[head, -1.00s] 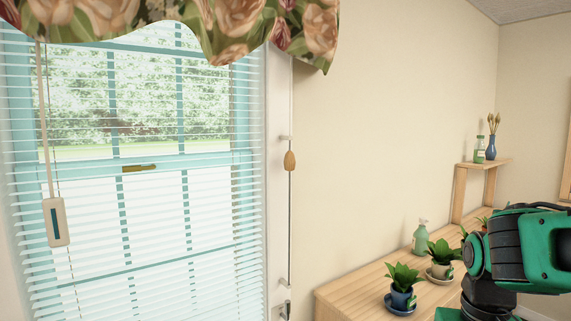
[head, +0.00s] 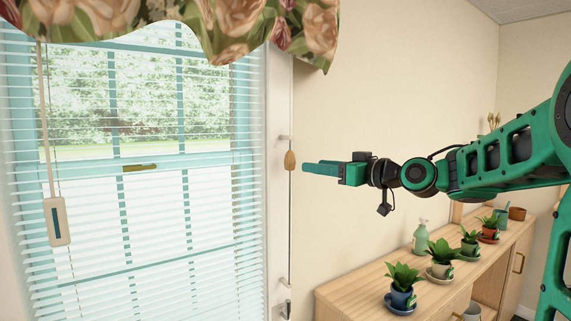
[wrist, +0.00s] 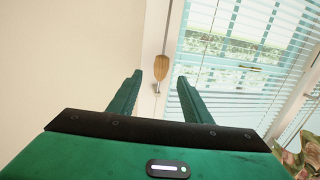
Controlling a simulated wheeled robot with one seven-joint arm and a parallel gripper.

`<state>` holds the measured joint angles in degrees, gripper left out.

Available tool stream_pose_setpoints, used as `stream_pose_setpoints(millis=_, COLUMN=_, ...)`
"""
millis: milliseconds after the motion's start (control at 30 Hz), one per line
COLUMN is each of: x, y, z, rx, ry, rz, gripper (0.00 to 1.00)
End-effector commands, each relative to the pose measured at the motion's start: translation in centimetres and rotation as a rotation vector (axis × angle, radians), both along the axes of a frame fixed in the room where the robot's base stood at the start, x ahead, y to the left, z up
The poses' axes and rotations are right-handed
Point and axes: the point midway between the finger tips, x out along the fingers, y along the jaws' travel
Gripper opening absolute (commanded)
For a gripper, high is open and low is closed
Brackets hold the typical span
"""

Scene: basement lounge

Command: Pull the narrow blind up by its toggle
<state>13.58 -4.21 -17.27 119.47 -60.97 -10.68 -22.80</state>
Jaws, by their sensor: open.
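The blind (head: 150,225) is a white slatted blind hanging lowered over the window in the head view. Its wooden toggle (head: 290,160) is a small tan drop on a thin cord beside the window's right frame. My gripper (head: 306,167) is open and level, just right of the toggle and pointing toward it. In the wrist view the toggle (wrist: 160,68) appears between and beyond the two green fingertips (wrist: 160,78), with no contact visible. A second pull, a cream block (head: 57,221) with a dark stripe, hangs on a cord at the blind's left.
A wooden shelf unit (head: 352,292) stands along the wall below my arm, with potted plants (head: 403,282) and a green bottle (head: 421,238) on it. A floral valance (head: 215,30) hangs above the window. The wall (head: 380,100) above my gripper is bare.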

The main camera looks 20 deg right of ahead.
Motion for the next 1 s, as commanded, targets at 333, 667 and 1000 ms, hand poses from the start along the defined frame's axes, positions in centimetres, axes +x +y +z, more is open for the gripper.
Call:
stream_pose_setpoints(millis=333, x=3.3, y=2.4, z=0.8, rx=0.01, ry=-0.029, rz=0.018, gripper=0.45)
stream_pose_setpoints(millis=667, x=8.0, y=5.0, z=0.8, rx=0.01, ry=-0.029, rz=0.017, gripper=0.45)
stream_pose_setpoints(millis=1000, x=9.5, y=5.9, z=0.9, rx=0.011, ry=-0.029, rz=0.015, gripper=0.45)
